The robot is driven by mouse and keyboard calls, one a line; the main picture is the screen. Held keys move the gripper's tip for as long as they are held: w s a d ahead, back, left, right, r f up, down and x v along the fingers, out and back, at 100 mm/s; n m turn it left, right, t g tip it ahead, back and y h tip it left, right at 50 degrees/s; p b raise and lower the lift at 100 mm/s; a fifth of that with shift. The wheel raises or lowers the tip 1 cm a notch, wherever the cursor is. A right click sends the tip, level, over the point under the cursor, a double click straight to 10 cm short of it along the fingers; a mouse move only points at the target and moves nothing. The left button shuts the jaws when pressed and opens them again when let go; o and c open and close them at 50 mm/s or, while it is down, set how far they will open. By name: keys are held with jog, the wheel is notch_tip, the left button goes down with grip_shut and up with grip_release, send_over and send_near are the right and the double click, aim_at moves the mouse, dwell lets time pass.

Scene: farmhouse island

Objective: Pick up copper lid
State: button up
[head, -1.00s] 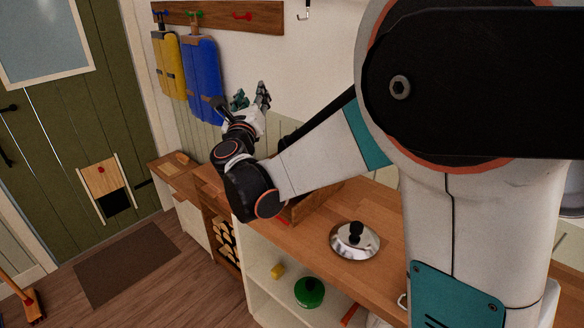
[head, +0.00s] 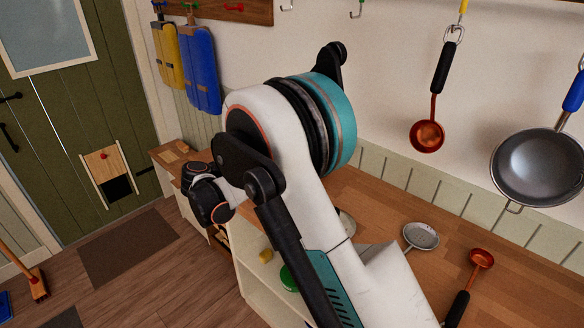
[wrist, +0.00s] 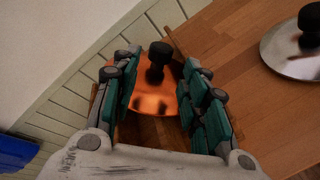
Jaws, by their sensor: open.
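The copper lid (wrist: 154,103) shows in the wrist view, a shiny orange disc with a black knob (wrist: 158,58). It appears to sit in or against a wooden box (wrist: 172,132) on the counter. My gripper (wrist: 160,66) is open, with its teal and grey fingers left and right of the lid in the picture. The knob shows in the gap between the fingertips. I cannot tell whether the fingers touch the lid. In the head view, my arm hides the copper lid and the gripper's fingers.
A silver lid with a black knob (wrist: 295,48) lies on the wooden counter (wrist: 232,45), right of the box. The head view shows a small strainer (head: 421,236) and a copper ladle (head: 481,260) on the counter. A pan (head: 538,168) and another ladle (head: 427,135) hang on the wall.

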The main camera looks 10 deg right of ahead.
jog(key=b+x, duration=0.1)
jog(key=x, duration=0.4)
jog(key=b+x, duration=0.2)
jog(key=x, duration=0.3)
jog(key=shift+f, duration=0.2)
jog(key=shift+a+r, duration=0.1)
grip_shut()
jog(key=shift+s+a+r, duration=0.1)
jog(key=shift+a+r, duration=0.2)
jog(key=shift+r, duration=0.05)
jog(key=r+p+v, duration=0.1)
jog(key=p+v, duration=0.1)
jog(key=v, duration=0.5)
jog(key=r+p+v, duration=0.2)
jog(key=v, duration=0.5)
jog(key=shift+p, duration=0.3)
jog(key=shift+d+r, duration=0.1)
jog(key=shift+d, duration=0.05)
